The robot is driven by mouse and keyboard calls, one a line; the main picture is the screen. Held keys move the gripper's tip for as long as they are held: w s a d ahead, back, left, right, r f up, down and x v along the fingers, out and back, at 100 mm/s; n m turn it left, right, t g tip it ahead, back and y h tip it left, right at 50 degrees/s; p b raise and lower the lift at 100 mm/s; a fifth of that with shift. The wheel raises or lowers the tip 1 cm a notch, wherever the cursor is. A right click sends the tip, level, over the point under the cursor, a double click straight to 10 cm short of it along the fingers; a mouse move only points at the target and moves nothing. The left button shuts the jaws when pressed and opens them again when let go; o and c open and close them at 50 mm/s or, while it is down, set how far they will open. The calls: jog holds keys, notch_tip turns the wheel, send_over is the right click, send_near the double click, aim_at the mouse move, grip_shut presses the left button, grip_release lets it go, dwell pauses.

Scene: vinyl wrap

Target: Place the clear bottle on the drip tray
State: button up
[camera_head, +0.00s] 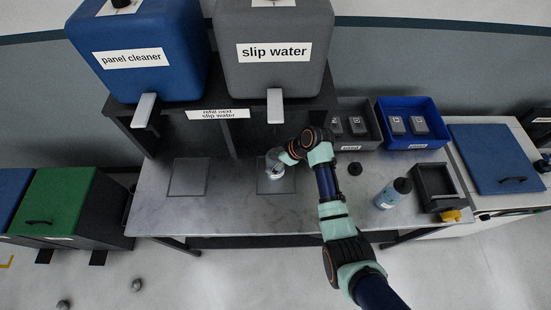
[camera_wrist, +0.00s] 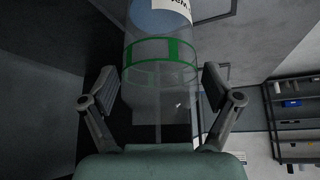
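The clear bottle (camera_wrist: 160,85) stands between the fingers of my gripper (camera_wrist: 160,88) in the wrist view. It is see-through, with a green band around it, a blue part and a white label at the top of the picture. In the head view the bottle (camera_head: 273,158) looks small and pale, over the right drip tray (camera_head: 264,187), below the slip water tank. My gripper (camera_head: 280,158) reaches it from the right. Contact of its base with the tray is not clear.
A grey slip water tank (camera_head: 273,75) and a blue panel cleaner tank (camera_head: 140,80) stand above the counter. A second tray (camera_head: 188,178) lies empty at left. A blue-green bottle (camera_head: 393,194), a black crate (camera_head: 436,186) and a blue bin (camera_head: 413,117) are at right.

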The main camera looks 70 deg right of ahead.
jog(key=p+v, duration=0.2)
jog(key=v, duration=1)
jog(key=shift+r, duration=0.2)
